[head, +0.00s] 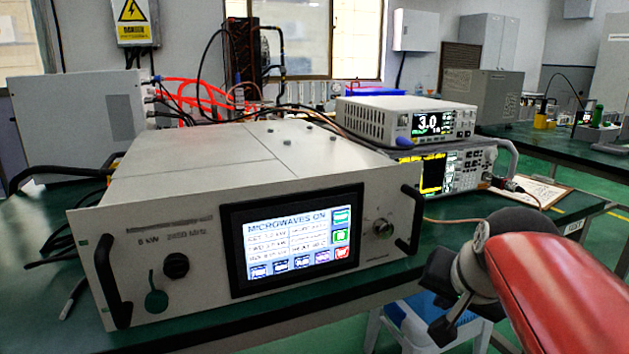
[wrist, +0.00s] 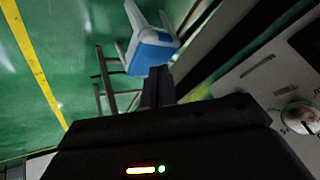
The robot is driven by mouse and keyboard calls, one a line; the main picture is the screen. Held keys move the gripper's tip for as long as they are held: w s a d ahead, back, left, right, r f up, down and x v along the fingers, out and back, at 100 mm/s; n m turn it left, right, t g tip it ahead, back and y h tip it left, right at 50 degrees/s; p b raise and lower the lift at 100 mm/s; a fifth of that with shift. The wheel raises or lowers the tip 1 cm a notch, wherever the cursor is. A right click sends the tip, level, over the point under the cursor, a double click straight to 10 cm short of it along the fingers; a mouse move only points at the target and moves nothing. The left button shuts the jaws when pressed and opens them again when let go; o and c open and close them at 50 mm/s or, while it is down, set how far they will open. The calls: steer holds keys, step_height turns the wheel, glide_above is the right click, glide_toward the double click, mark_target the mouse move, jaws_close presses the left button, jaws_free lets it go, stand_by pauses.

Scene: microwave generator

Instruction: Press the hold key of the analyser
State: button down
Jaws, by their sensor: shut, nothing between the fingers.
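The analyser (head: 462,172) is likely the lower bench instrument with a yellow-marked screen (head: 433,174) and small keys. It stands on the green bench, right of the big generator and under another instrument. Its hold key is too small to make out. My gripper (head: 440,331) is in front of the bench's front edge, low and nearer than the analyser, clear of it. In the wrist view its dark fingers (wrist: 157,86) are together and empty, pointing towards the floor and a blue stool. The analyser is not recognisable in the wrist view.
The generator (head: 230,160) fills the bench's left and middle, its screen reading "MICROWAVES ON"; its black handle (head: 416,222) juts out near my arm. A meter (head: 405,118) showing 3.0 sits on the analyser. A cable (head: 520,190) runs at its right. The blue stool (wrist: 152,55) stands below.

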steer(key=s+a+f+n, duration=0.2)
steer(key=s+f+n, duration=0.1)
steer(key=s+f, duration=0.1)
steer(key=s+a+f+n+g, duration=0.1)
steer(key=s+a+f+n, duration=0.1)
steer(key=s+f, duration=0.3)
steer(key=shift+s+a+f+n, duration=0.3)
steer(key=shift+s+n, duration=0.3)
steer(key=shift+s, duration=0.65)
steer(key=shift+d, duration=0.1)
